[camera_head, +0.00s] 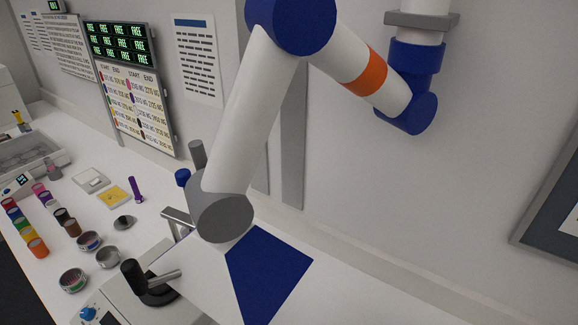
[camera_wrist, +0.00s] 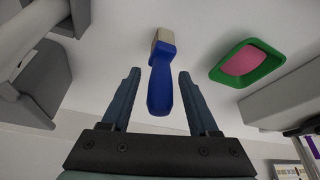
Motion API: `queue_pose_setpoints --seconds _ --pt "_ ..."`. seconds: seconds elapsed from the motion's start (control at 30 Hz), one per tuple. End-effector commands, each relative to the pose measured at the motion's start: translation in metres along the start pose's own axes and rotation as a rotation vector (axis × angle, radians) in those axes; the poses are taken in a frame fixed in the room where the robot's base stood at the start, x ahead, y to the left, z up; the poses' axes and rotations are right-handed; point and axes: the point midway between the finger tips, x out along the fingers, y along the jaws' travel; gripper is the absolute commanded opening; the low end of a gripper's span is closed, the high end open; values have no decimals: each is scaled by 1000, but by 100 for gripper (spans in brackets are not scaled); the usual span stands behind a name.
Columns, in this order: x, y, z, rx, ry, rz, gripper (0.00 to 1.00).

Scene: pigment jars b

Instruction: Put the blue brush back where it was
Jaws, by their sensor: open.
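The blue brush (camera_wrist: 160,88) shows in the wrist view, with a blue handle and a pale beige head at the far end. Its handle points toward my gripper (camera_wrist: 159,76). My gripper is open. Its two dark fingers stand on either side of the handle, with a clear gap on both sides, so neither finger appears to touch it. I cannot tell from this view how far the brush is from the fingers in depth. In the head view I cannot make out the brush, and the fingers of my gripper are not clear behind my arm.
A green tray (camera_wrist: 270,52) with pink inside is right of the brush.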

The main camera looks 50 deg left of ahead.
Motion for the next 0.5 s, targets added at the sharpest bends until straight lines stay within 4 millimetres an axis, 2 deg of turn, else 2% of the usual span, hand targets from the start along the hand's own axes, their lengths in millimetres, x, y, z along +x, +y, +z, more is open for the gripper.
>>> queue_pose_setpoints --seconds 0.17,0.5 --pt "-16 0 -1 0 2 0 61" --pt "-75 0 -1 1 4 0 61"
